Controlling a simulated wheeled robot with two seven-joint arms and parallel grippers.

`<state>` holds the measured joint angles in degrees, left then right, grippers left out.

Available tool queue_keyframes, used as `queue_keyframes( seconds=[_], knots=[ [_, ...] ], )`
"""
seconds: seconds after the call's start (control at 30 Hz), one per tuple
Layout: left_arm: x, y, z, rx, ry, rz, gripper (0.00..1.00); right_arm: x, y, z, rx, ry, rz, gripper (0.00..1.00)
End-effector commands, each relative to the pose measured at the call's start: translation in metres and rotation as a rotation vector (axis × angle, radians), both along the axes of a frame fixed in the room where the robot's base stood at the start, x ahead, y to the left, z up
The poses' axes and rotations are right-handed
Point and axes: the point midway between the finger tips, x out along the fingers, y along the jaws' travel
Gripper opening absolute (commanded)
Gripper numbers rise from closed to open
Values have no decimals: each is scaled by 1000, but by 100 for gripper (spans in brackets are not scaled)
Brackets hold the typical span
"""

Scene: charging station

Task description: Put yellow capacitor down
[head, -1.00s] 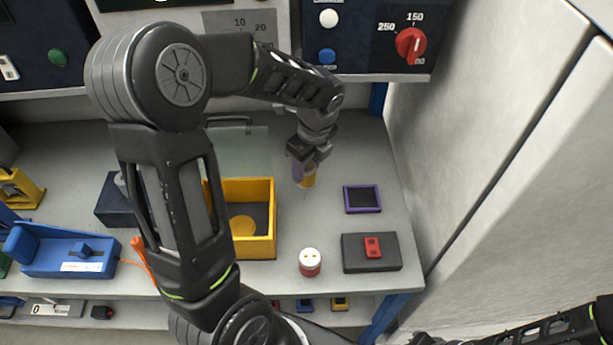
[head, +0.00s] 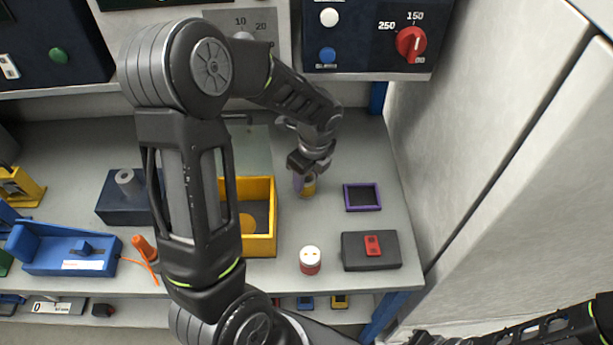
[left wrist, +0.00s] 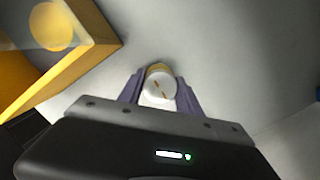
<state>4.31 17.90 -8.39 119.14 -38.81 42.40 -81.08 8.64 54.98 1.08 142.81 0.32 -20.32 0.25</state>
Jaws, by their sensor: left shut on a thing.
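My left gripper (head: 305,184) reaches down at the back of the grey bench, right of the yellow bin. Its purple fingers are shut on the yellow capacitor (head: 309,188), a small upright cylinder. In the left wrist view the capacitor's white top (left wrist: 159,88) shows between the two fingers, close over the grey surface. I cannot tell whether its base touches the bench. My right gripper is not clearly in view; only dark parts of my right arm show at the lower right.
The yellow bin (head: 262,246) stands left of the gripper. A purple-framed square (head: 362,197) lies to the right. A red and white cylinder (head: 310,261) and a dark box with a red part (head: 371,253) are nearer the front. Bare bench (head: 325,222) lies between them.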

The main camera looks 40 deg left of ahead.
Motion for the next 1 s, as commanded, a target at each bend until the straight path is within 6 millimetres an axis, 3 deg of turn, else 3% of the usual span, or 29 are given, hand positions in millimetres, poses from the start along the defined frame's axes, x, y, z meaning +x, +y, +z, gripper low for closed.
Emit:
queue_keyframes(
  seconds=[0.03,0.07,0.3,0.7,0.87,1.0],
  knots=[
    [0,0,-3,0,0,0,0,0,0,-2,1,0,0,0],
    [0,0,-2,0,0,0,43,0,0,-1,1,0,0,0],
    [0,0,-2,0,0,0,63,0,0,-1,1,-1,0,0],
    [1,-1,6,0,-3,1,63,0,0,1,0,0,0,0],
    [1,-4,28,0,-5,-1,63,0,0,0,0,0,0,0],
    [1,-8,56,1,-7,-1,63,0,0,-1,1,-1,0,0]
  ],
)
